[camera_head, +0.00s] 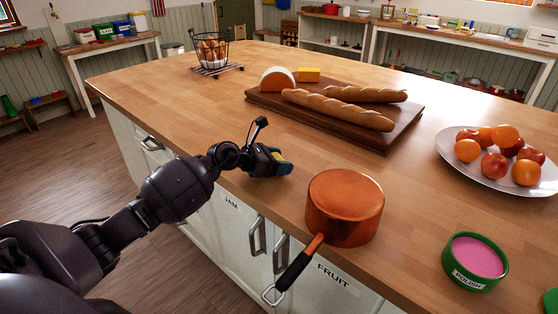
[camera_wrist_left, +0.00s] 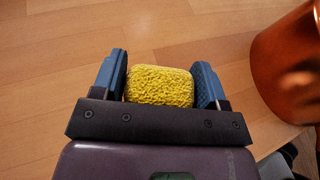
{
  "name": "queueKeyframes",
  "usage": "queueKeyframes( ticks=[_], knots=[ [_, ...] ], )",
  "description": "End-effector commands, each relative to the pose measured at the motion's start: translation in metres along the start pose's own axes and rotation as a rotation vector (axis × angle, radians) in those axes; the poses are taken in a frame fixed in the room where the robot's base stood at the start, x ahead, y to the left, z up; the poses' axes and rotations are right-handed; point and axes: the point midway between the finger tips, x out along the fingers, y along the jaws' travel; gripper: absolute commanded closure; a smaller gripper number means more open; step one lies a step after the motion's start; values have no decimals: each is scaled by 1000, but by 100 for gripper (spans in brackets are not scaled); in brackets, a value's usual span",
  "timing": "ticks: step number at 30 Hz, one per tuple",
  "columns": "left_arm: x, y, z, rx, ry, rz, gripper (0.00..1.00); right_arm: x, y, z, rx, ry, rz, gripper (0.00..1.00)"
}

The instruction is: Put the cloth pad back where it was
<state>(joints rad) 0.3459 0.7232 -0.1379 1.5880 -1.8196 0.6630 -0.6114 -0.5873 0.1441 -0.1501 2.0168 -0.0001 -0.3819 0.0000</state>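The cloth pad (camera_wrist_left: 160,86) is yellow with a rough, looped surface. In the left wrist view it fills the space between the two blue fingers of my left gripper (camera_wrist_left: 162,82), which is shut on it. In the head view my left gripper (camera_head: 282,163) is low over the island's front edge, left of the copper pan, with only a bit of yellow showing. Whether the pad touches the wood is hard to tell. An open green tin marked POLISH (camera_head: 475,262), full of pink paste, stands at the front right. My right gripper is not in view.
A copper saucepan (camera_head: 344,207) stands right of my left gripper, its handle over the front edge. A cutting board (camera_head: 388,136) with bread and cheese lies behind. A fruit plate (camera_head: 451,163) is at the right, an egg basket (camera_head: 211,54) far left. The wooden top left of my gripper is clear.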

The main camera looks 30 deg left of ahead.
Motion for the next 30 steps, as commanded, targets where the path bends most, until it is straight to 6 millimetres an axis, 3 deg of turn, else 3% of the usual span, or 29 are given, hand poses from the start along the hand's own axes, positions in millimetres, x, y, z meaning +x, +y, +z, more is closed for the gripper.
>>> queueKeyframes(
  ticks=[4,14,20,30],
  knots=[
    [0,0,1,0,0,0,14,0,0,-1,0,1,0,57],
    [-2,0,6,1,-2,0,14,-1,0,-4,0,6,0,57],
    [-29,1,4,2,2,1,14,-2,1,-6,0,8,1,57],
    [-93,0,3,1,2,1,14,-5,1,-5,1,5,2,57]
  ],
)
